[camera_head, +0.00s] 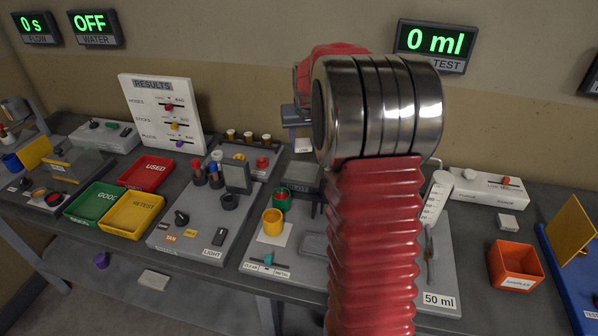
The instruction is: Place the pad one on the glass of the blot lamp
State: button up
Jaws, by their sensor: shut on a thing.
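My gripper (297,119) shows small beyond my raised arm, at the back of the bench. It is shut on a small white piece (303,145), seemingly the pad, which hangs below the jaws with faint marks on it. My arm hides part of the gripper's surroundings. I cannot tell for certain which fixture is the blot lamp. A grey unit marked LIGHT (187,248) stands left of centre, with a black switch (220,237) and a dark upright panel (238,177). The gripper is to the right of and behind this unit, apart from it.
A yellow cup (272,222) stands on a white sheet, near a green cup (281,199). Red (146,173), green (94,204) and yellow (132,215) trays lie left. An orange bin (514,266) stands right. A white RESULTS board (160,115) stands behind. My arm blocks the centre.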

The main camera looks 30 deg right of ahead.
aim_at(304, 147)
jog(key=shift+f, duration=2.25)
jog(key=shift+f, duration=2.5)
jog(key=shift+f, duration=0.1)
jog(key=o, duration=1)
jog(key=v, duration=1.2)
